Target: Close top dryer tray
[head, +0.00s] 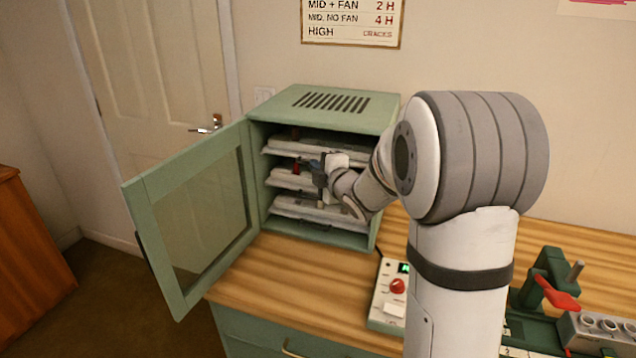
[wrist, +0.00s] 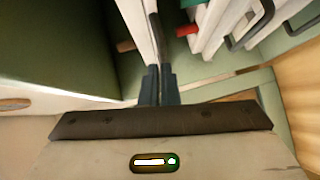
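The green dryer (head: 345,112) stands on the table with several pale trays inside. The top tray (head: 308,149) is at the upper level, and its front edge is partly hidden by my arm. In the wrist view the pale tray front (wrist: 137,22) with a dark handle (wrist: 155,35) lies just beyond my fingertips. My gripper (head: 318,172) is at the tray fronts; in the wrist view its fingers (wrist: 159,82) are close together with the handle bar running between them. It appears shut on that handle. The contact itself is small and partly hidden.
The dryer's glazed door (head: 205,215) stands wide open to the left. Lower trays (head: 300,208) sit beneath, with dark handles (wrist: 262,18) to the right in the wrist view. A control box (head: 388,300) with a red knob stands on the wooden tabletop (head: 285,275).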

